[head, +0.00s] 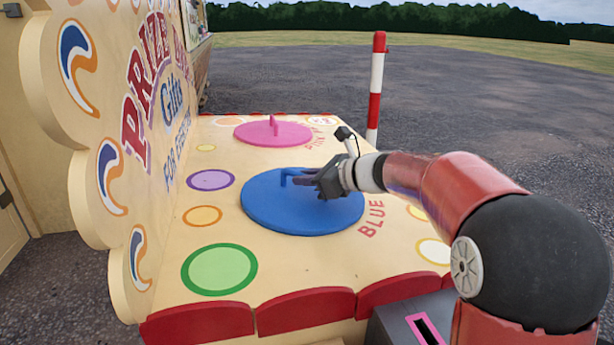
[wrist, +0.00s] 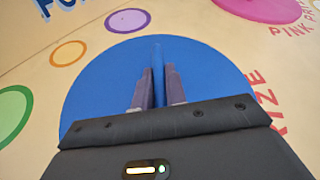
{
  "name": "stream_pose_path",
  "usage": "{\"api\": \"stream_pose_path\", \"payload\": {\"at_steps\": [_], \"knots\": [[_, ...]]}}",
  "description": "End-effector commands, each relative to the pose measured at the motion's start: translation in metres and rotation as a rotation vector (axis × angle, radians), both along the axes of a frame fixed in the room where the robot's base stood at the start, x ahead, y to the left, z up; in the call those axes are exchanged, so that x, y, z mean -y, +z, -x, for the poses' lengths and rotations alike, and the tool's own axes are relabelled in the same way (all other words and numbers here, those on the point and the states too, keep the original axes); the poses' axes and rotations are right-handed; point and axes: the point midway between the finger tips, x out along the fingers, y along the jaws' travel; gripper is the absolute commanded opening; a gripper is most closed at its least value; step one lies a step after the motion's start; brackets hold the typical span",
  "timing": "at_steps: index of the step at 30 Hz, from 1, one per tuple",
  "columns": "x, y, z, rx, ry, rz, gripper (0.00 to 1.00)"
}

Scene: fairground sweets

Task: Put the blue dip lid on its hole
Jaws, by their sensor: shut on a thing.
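The blue dip lid (head: 291,213) is a large flat blue disc with an upright blue handle, lying on the cream counter beside the lettering "BLUE". My gripper (head: 308,180) is at the handle, and in the wrist view its two fingers (wrist: 157,88) are closed on either side of the blue handle (wrist: 157,62). The lid's disc (wrist: 95,85) spreads out under the fingers. The lid looks flat and level with the counter. Its hole is not visible, and I cannot tell whether the lid is seated in it or just above it.
A pink lid (head: 258,134) with its own handle lies farther back on the counter (head: 180,270). Painted circles dot the counter. A lettered signboard (head: 150,100) rises along the left. A red and white post (head: 376,85) stands behind the right edge.

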Motion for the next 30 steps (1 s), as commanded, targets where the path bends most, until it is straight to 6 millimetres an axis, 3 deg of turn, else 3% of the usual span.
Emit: {"api": "stream_pose_path", "payload": {"at_steps": [11,12,17,26,30], "knots": [[0.000,-0.002,0.000,0.001,-0.001,-0.002,0.00],[0.000,-0.002,0.000,0.001,-0.001,-0.002,0.18],[0.000,-0.002,0.000,0.000,0.000,-0.001,0.39],[0.002,-0.002,0.001,-0.001,-0.001,0.000,0.39],[0.016,0.005,0.008,0.002,-0.005,0.000,0.39]]}}
